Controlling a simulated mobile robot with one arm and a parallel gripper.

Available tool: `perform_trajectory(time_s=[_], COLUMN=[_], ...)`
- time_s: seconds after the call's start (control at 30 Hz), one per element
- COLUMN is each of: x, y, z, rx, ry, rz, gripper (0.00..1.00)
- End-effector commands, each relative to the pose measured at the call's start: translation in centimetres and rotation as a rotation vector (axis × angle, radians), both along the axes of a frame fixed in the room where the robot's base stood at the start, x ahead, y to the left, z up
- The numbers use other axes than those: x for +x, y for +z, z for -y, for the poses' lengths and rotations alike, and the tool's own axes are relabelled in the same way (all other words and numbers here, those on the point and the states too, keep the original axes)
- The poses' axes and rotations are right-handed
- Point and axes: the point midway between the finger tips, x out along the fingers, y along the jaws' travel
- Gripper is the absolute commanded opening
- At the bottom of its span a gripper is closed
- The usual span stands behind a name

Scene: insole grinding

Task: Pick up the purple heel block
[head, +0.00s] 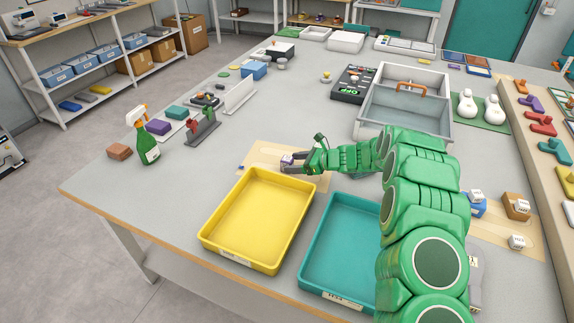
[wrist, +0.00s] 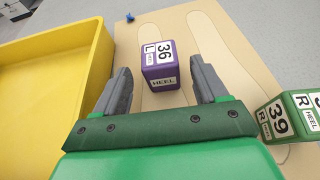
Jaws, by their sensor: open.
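The purple heel block (wrist: 161,66) stands on a tan board with pale insole outlines (wrist: 215,45). Its white labels read "36 L" and "HEEL". In the wrist view my gripper (wrist: 163,82) is open, with one grey finger on each side of the block's near part. I cannot tell whether either finger touches it. In the head view the block (head: 287,160) is small at the tip of my gripper (head: 288,167), behind the yellow tray. A green heel block (wrist: 286,115) labelled "39 R" stands to the right in the wrist view.
The yellow tray (head: 209,233) is close to the left of my gripper in the wrist view. A teal tray (head: 304,268) stands beside it. A grey box with an orange handle (head: 442,101) stands farther back. A green spray bottle (head: 147,148) is at the left.

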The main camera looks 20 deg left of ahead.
Motion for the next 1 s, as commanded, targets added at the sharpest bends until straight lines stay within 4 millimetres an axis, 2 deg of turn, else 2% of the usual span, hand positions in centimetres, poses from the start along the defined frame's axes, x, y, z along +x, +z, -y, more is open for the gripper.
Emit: perform_trajectory(time_s=[0.23,0.53,0.9,1.0], x=[0.0,0.1,0.1,0.1], y=[-1.5,-1.6,-1.6,-1.6], z=[-2.9,-3.5,-3.5,-3.5], rx=[-0.002,0.0,-0.001,-0.001], ry=[0.004,0.001,0.002,0.002], rz=[-0.001,-0.002,-0.001,-0.001], gripper=[0.72,0.72,0.16,0.15])
